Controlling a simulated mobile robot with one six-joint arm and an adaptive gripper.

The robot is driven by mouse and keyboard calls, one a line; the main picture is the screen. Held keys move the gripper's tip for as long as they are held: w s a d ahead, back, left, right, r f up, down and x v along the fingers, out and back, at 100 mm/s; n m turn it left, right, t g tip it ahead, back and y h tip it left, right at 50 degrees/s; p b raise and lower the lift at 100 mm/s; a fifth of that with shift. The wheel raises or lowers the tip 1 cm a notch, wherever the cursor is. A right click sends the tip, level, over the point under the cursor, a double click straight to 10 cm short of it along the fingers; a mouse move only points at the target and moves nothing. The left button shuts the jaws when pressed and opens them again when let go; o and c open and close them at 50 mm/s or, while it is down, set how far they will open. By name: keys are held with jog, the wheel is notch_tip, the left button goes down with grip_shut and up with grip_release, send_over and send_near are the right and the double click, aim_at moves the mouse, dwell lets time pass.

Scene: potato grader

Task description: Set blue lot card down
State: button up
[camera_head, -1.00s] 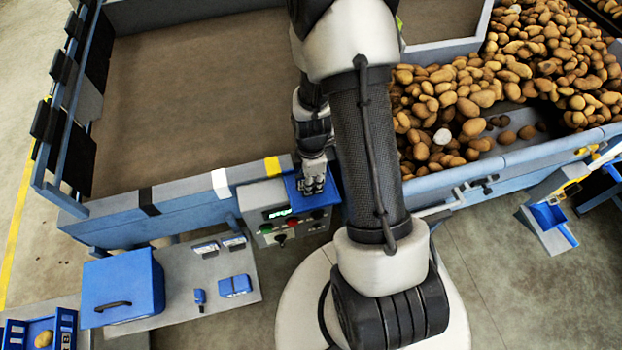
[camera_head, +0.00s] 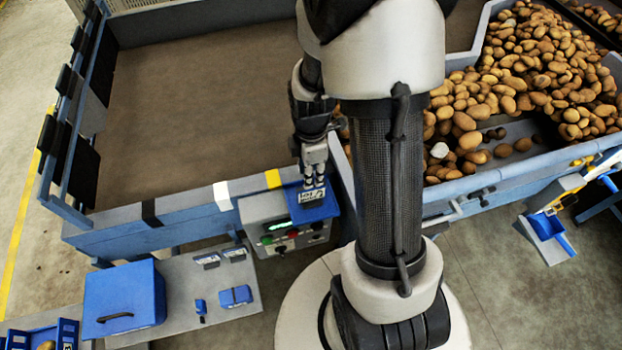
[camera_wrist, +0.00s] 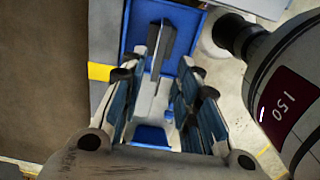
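My gripper (camera_head: 314,180) hangs over a blue-edged tray (camera_head: 333,207) at the corner of the grey control box. A small card (camera_head: 312,196) with a pale, dark-marked face is just below my fingertips, at the tray. In the wrist view the card (camera_wrist: 166,44) shows nearly edge-on as a thin grey plate between my fingers (camera_wrist: 163,78). The fingers are spread, with a gap to the plate on the right side, so they look open. The blue tray (camera_wrist: 192,18) lies behind it. The card's lower edge and its contact with the tray are unclear.
The control box (camera_head: 258,210) has coloured buttons and a lit display. A side table (camera_head: 220,318) holds a blue box (camera_head: 122,297) and small blue items. The brown wagon bed (camera_head: 210,100) lies behind, and potatoes (camera_head: 545,60) fill the right.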

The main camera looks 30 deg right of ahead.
jog(key=s+a+r+m+t, duration=0.1)
jog(key=a+r+m, duration=0.15)
jog(key=r, duration=0.45)
jog(key=s+a+r+m+t, duration=0.1)
jog(key=a+r+m, duration=0.15)
jog(key=r, duration=0.45)
jog(key=s+a+r+m+t, duration=0.2)
jog(key=s+a+r+m, duration=0.3)
jog(key=s+r+m, duration=0.4)
jog(key=s+r, duration=0.1)
jog(key=s, duration=0.1)
jog(key=shift+s+a+r+m+t, duration=0.3)
jog(key=shift+a+m, duration=0.05)
jog(key=shift+m, duration=0.05)
notch_tip(320, 180, down, 12)
jog(key=b, duration=1.2)
jog(key=shift+f, duration=0.2)
